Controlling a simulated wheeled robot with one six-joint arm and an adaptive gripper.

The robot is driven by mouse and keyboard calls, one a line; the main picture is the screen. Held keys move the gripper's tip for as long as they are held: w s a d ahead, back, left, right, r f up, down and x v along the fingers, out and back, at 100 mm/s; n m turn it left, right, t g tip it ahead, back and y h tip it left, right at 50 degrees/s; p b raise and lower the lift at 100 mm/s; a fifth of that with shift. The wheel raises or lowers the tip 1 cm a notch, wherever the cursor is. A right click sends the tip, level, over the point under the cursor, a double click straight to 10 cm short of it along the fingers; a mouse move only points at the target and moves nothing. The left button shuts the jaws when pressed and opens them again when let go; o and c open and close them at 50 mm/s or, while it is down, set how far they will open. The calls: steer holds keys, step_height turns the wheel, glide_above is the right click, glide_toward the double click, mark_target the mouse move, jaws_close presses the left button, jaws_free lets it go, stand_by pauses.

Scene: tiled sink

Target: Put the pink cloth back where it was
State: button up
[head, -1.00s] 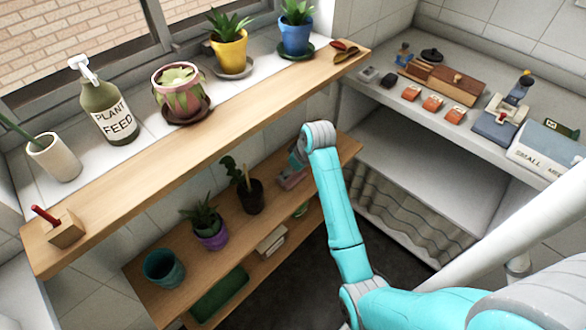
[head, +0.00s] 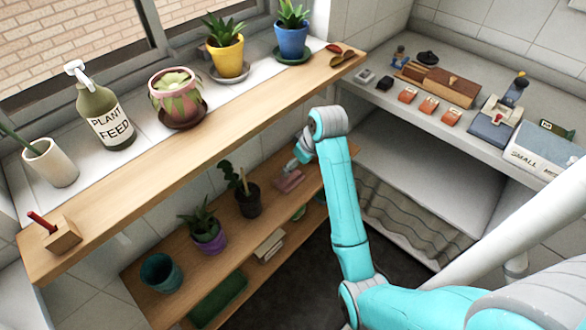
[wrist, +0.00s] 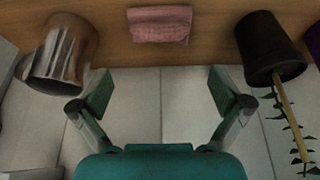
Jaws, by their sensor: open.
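The pink cloth (wrist: 160,25) lies folded flat on the wooden lower shelf in the wrist view. It also shows in the head view (head: 289,182), on the lower shelf to the right of the dark potted plant. My gripper (wrist: 162,88) is open and empty, its two fingers spread wide on either side of the cloth's line in the wrist view. The cloth is apart from the fingers, beyond them toward the top of that picture. In the head view my gripper (head: 298,157) is small and partly hidden by my arm, close to the cloth.
In the wrist view a metal cup (wrist: 62,52) stands on one side of the cloth and a dark pot with a plant (wrist: 266,45) on the other. The upper wooden shelf (head: 190,148) runs above, with a spray bottle (head: 103,112) and potted plants along the sill.

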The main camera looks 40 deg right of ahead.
steer(key=shift+v, duration=1.95)
